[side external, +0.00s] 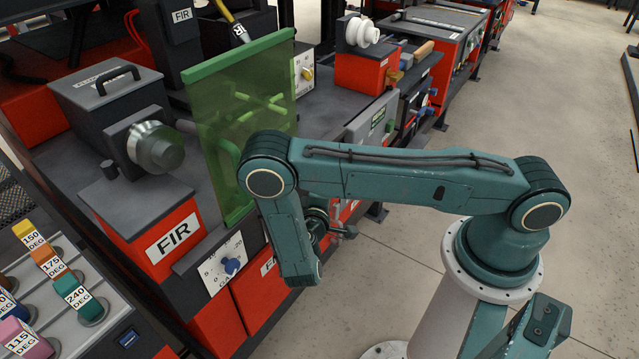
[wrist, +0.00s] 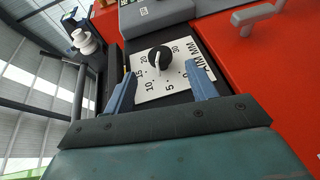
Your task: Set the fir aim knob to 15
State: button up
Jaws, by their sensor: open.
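The aim knob (wrist: 158,57) is black and round with a pale pointer line. It sits on a white dial plate (wrist: 178,95) marked "AIM MM" in the wrist view. The pointer aims down the picture, toward the lower numbers' side; its exact reading is too small to tell. My gripper (wrist: 161,69) is open and empty, its two blue fingers on either side of the dial, with the knob seen between and just beyond the tips. I cannot tell contact. In the side view my gripper (side external: 333,230) is partly behind my arm, and the aim knob is hidden there.
A blue knob (side external: 231,266) on another white dial is left of my arm. A green transparent screen (side external: 235,120) stands behind it. A red box labelled FIR (side external: 172,232) is at left. Grey floor (side external: 520,110) is clear at right. A red panel (wrist: 270,65) borders the dial.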

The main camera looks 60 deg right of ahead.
jog(key=shift+x, duration=4)
jog(key=c, duration=1)
